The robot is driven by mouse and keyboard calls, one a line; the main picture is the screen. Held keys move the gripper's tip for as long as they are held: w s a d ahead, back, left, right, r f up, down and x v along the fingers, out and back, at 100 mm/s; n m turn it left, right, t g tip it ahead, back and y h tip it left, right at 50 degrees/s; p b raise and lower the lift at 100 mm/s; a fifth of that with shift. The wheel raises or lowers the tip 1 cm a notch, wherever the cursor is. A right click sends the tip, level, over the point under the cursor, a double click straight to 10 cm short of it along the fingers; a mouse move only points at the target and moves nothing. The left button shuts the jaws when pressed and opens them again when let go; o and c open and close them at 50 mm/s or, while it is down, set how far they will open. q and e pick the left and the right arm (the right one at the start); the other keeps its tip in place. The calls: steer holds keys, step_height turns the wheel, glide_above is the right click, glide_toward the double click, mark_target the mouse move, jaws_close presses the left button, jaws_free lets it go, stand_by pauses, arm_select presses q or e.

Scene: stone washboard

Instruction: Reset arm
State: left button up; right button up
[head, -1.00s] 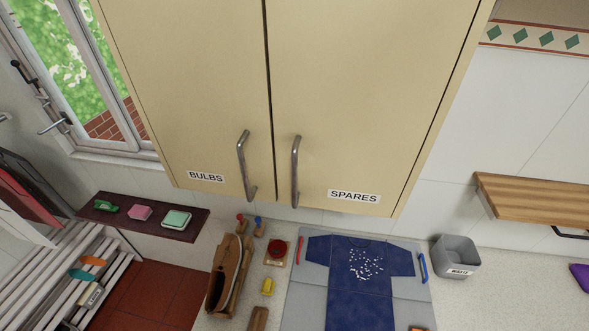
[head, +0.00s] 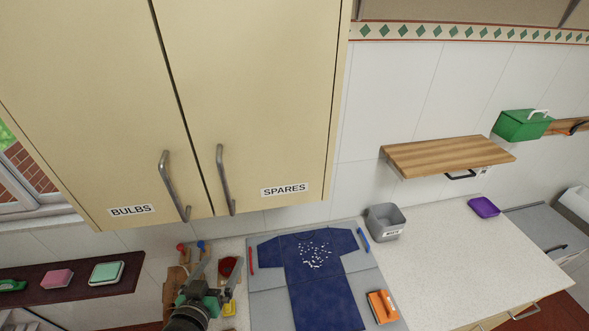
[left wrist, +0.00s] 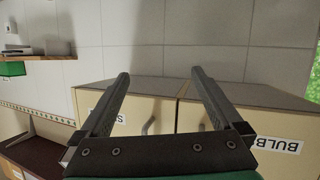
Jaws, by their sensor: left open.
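My left gripper (head: 203,277) shows at the bottom of the head view, over the left part of the counter. In the left wrist view its two fingers (left wrist: 160,82) are spread apart with nothing between them. Beyond them are the closed doors of the cream cupboard (left wrist: 152,117), seen turned over. My right gripper is in neither view now. The cupboard (head: 262,130) also fills the upper left of the head view, with labels BULBS and SPARES. My left arm hides part of the items on the counter's left.
A blue shirt (head: 322,282) lies on a grey board on the counter. A grey bin (head: 385,222) stands at its right. An orange brush (head: 382,307) lies on the board. A wooden shelf (head: 450,155) hangs on the wall. The counter (head: 460,250) right of the bin is mostly clear.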

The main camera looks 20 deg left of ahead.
arm_select(q)
steer(key=w+d+r+m+t+h, duration=0.1)
steer(key=d+r+t, duration=0.25)
steer(key=r, duration=1.15)
steer(key=d+r+m+t, duration=0.15)
steer(key=r+t, duration=0.25)
steer(key=r, duration=1.2)
steer(key=s+d+r+t+h, duration=0.1)
steer(key=s+d+r+t, duration=0.1)
steer(key=s+r, duration=0.3)
steer(key=s+d+r+m+t+h, duration=0.1)
steer(key=s+r+t, duration=0.3)
steer(key=r, duration=0.9)
steer(key=shift+s+d+r+h, duration=0.3)
steer(key=shift+s+h, duration=0.3)
steer(key=shift+s, duration=0.25)
steer(key=shift+f+m, duration=0.1)
steer(key=shift+m, duration=0.15)
